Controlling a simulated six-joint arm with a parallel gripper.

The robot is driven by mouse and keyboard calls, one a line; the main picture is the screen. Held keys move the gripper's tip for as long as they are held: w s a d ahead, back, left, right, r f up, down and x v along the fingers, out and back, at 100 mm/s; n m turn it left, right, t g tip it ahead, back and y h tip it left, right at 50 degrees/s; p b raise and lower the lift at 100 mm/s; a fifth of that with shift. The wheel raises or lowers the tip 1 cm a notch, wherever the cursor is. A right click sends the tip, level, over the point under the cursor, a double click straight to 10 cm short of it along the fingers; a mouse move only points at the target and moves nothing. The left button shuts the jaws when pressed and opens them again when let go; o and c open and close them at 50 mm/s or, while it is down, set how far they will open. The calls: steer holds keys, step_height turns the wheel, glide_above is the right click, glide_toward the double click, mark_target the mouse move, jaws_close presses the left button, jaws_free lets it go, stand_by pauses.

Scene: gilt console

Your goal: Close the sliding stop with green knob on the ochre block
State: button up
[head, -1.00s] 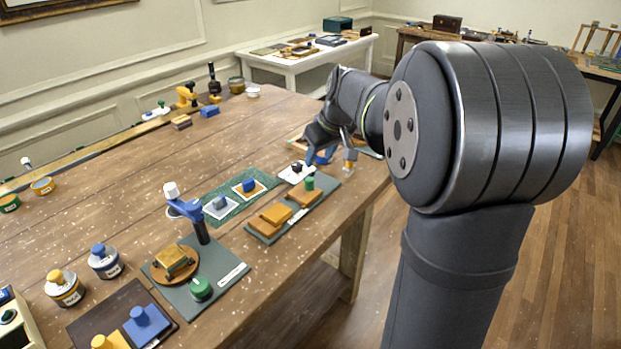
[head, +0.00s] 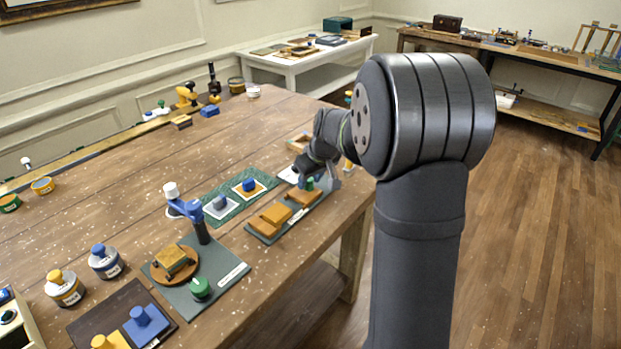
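The green knob (head: 310,184) stands on an ochre block (head: 301,197) at the far right end of a grey-green base plate (head: 258,230). A second ochre piece (head: 274,215) lies on the same plate, with a narrow gap between the two. My gripper (head: 318,178) is low over the far end of the plate, right at the green knob. Its grey finger part shows just right of the knob. The arm hides part of the gripper, and I cannot tell whether the fingers touch the knob or how wide they are.
A green mat (head: 226,203) with blue-knobbed pieces lies left of the plate. The table's right edge is close to the plate.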

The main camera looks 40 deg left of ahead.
mark_target(295, 196)
jaws_close()
steer(key=s, duration=0.5)
steer(key=shift+o, duration=1.4)
jaws_free()
steer(key=shift+r, duration=0.1)
steer(key=v, duration=1.7)
steer(key=shift+r, duration=0.15)
